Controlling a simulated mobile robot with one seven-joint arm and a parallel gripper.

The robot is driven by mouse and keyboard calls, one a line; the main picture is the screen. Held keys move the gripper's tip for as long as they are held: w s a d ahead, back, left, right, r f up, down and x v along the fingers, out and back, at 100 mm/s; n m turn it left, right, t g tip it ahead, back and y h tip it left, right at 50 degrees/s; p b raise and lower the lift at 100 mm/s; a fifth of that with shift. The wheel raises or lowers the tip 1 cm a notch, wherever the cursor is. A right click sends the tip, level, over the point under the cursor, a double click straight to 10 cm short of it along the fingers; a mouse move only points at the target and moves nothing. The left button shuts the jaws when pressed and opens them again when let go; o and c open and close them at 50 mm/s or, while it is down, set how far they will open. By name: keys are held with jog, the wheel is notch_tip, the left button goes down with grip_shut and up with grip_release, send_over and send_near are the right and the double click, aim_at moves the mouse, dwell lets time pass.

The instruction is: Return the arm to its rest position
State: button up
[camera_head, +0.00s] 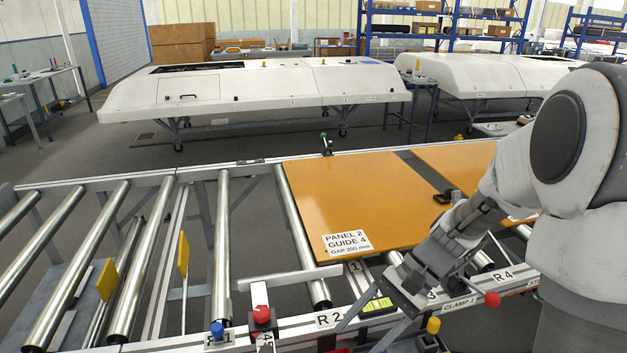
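My arm reaches in from the right edge, bent down and to the left over the front rail of the roller line. My gripper (398,292) is at its lower end, low over the front rail between the R 2 and R 4 labels. It is dark and small against the frame, and I cannot make out whether its fingers are apart or hold anything. The orange panel (352,197) labelled "PANEL 2 GUIDE 4" lies flat on the rollers, just behind and left of the gripper.
A second orange panel (458,163) lies further right, partly behind my arm. A red knob (492,299), another red knob (261,314), a blue knob (217,330) and a yellow knob (433,325) stand along the front rail. Bare rollers (75,255) fill the left.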

jog(key=s+d+r+n+t+h+p, duration=0.2)
jog(key=s+d+r+n+t+h, duration=0.1)
jog(key=r, duration=0.6)
jog(key=s+d+r+n+t+h+p, duration=0.2)
jog(key=s+r+n+t+h, duration=0.3)
jog(key=r, duration=0.5)
jog(key=shift+s+d+r+t+p, duration=0.25)
jog(key=shift+d+t+p, duration=0.15)
jog(key=shift+t+p, duration=0.2)
dwell(0.7)
